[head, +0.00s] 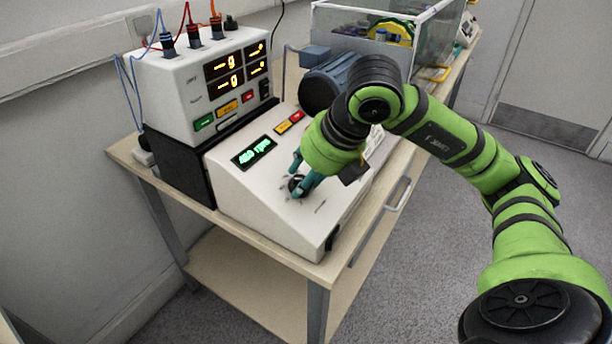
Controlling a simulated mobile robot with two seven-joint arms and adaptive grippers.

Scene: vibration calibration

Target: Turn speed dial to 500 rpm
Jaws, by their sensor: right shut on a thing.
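The speed dial (294,184) is a small dark knob on the sloped top of a white control box (262,217). My right gripper (300,187) comes down over it from the upper right, with its teal fingers on either side of the knob, shut on it. The fingers and green wrist hide part of the dial and its markings. A green lit display (257,151) sits on the box behind the dial; I cannot read its text for sure. My left gripper is not in view.
A white meter unit (196,93) with orange digits and plugged cables stands behind left. A blue-grey motor (327,84) and a clear-walled enclosure (345,46) stand behind my wrist. The wooden bench (222,219) has a narrow bare front edge.

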